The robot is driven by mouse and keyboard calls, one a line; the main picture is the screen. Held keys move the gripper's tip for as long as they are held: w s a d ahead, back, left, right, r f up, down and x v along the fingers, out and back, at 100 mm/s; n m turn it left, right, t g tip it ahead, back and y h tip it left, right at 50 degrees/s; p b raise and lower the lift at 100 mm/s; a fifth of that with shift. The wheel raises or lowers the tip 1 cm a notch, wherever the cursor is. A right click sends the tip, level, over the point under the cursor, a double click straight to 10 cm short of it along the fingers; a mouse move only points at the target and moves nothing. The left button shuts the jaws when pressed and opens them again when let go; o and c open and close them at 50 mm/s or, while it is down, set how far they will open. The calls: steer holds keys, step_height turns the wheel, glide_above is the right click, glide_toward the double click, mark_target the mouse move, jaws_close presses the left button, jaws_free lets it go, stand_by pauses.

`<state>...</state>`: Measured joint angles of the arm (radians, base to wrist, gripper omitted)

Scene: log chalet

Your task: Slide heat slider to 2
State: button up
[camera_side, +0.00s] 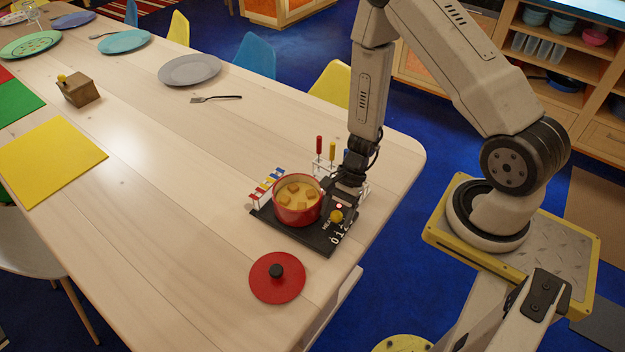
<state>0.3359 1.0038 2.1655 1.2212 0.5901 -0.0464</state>
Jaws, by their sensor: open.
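A red pot (296,212) with yellow contents and brown cubes stands on a black base (290,235) near the table's right corner. The heat slider's yellow knob (336,216) is at the base's right side, with white number marks beside it, partly legible. A small red spot shows just above the knob. My gripper (338,210) points down over this side of the base, close around or just above the knob. It is open. I cannot tell whether the fingers touch the knob. The gripper hides part of the slider.
A rack with red, yellow and blue handled forks (326,160) stands close behind my gripper. A holder with coloured pieces (266,187) is left of the pot. The red lid (277,278) lies in front. Plates and coloured mats are farther left.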

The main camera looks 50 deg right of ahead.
steer(key=shift+r, duration=2.7)
steer(key=shift+s+r+n+h, duration=0.1)
steer(key=shift+r+n+h, duration=0.2)
steer(key=shift+r+n, duration=0.6)
step_height(320, 180, up, 6)
steer(key=n+h, duration=0.3)
steer(key=n, duration=0.4)
step_height(320, 180, up, 9)
steer(key=n+t+h, duration=0.3)
steer(key=n, duration=0.6)
glide_above(337, 212)
steer(key=shift+f, duration=0.2)
